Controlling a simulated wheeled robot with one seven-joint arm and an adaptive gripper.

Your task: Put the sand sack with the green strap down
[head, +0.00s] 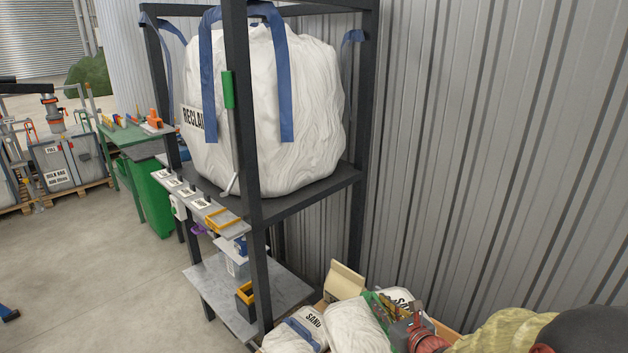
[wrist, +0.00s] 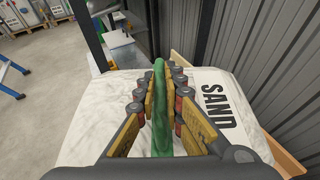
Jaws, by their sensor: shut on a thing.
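The white sand sack with the green strap (head: 355,325) is at the bottom of the head view, partly behind my gripper. In the wrist view the sack (wrist: 90,125) spreads on both sides of the strap, with SAND printed on its right part. My gripper (head: 390,310) is over the sack's middle. In the wrist view my gripper (wrist: 160,80) has its yellow pads closed on the upright green strap (wrist: 160,115). The sack's underside is hidden, so I cannot tell whether it hangs or rests.
A sand sack with a blue strap (head: 293,332) lies to the left. A tan bag (head: 344,281) stands behind. A dark rack (head: 262,280) holds a big white bulk bag (head: 305,110). A corrugated wall (head: 480,150) closes the right side. Open floor (head: 110,280) lies left.

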